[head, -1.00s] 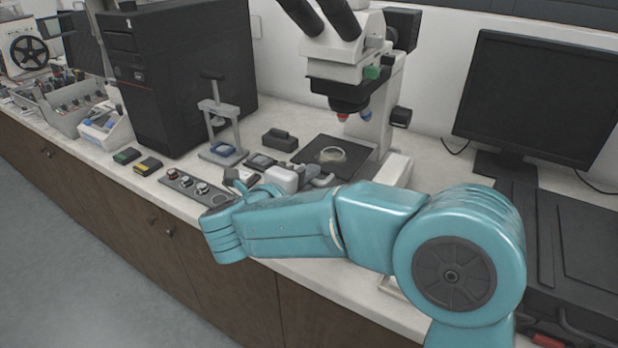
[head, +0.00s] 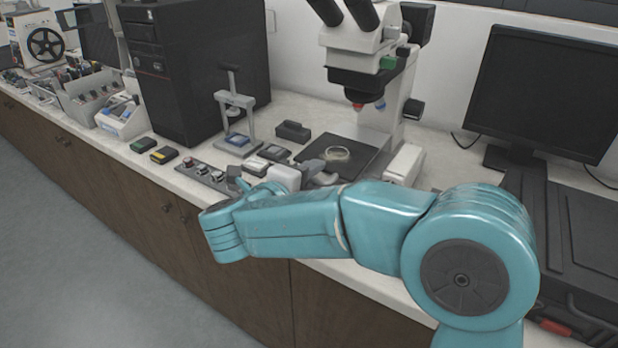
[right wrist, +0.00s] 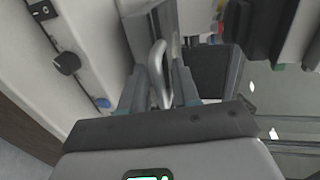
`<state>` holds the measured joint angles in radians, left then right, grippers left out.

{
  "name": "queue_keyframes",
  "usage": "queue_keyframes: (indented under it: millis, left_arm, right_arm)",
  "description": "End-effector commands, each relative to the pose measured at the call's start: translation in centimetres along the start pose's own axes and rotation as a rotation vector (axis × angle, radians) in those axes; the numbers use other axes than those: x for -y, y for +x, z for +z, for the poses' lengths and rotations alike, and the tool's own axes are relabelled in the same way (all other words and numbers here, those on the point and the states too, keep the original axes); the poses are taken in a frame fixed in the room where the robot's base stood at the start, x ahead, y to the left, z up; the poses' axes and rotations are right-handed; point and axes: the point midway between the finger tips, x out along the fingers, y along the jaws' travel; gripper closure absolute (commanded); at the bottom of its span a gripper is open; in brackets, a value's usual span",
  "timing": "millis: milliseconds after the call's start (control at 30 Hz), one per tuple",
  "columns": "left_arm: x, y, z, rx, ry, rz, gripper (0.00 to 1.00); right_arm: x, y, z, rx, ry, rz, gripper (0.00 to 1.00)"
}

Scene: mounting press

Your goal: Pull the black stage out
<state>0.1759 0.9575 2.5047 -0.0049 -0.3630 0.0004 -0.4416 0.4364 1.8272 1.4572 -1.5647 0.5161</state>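The black stage (head: 366,154) is a flat dark plate under the microscope, with a small round clear dish (head: 337,153) on it. My right gripper (head: 325,180) is at its near edge, low over the bench and partly hidden by my arm. In the right wrist view, the fingers of the right gripper (right wrist: 158,92) stand apart on either side of a light grey loop handle (right wrist: 156,68). A dark panel beyond, likely the stage (right wrist: 212,72), shows there too. Whether the fingers touch the handle is hard to see. My left gripper is not in view.
The microscope (head: 375,55) rises behind the stage. A small grey press (head: 237,105) with a black T-handle, a row of knobs (head: 205,172) and small blocks (head: 293,131) stand left. A monitor (head: 545,90) and black case (head: 570,235) are on the right.

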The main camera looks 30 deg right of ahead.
Motion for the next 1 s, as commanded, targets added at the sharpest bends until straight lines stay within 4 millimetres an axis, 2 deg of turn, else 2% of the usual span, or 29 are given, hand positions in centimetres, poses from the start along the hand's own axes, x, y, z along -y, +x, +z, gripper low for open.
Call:
queue_keyframes:
  millis: [133, 233, 500, 700, 833, 1000]
  left_arm:
    - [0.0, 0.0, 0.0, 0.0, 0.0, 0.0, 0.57]
    - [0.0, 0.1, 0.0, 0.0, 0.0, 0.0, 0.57]
    - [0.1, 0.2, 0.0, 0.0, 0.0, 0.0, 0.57]
    - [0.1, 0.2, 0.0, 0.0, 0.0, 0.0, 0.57]
    - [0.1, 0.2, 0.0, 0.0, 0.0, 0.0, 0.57]
    - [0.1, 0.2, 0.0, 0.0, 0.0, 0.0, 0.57]
  right_arm:
    - [0.0, -0.9, 0.1, 0.002, 0.0, -0.001, 0.69]
    - [0.0, -2.6, 0.1, 0.004, 0.0, -0.001, 0.69]
    - [0.0, -9.9, 0.1, 0.007, 0.0, -0.002, 0.69]
    - [0.0, -14.1, 0.1, 0.004, 0.0, -0.001, 0.69]
    - [0.0, -15.6, 0.1, 0.002, 0.0, 0.0, 0.69]
    - [0.0, -16.2, 0.0, 0.0, -0.001, 0.0, 0.69]
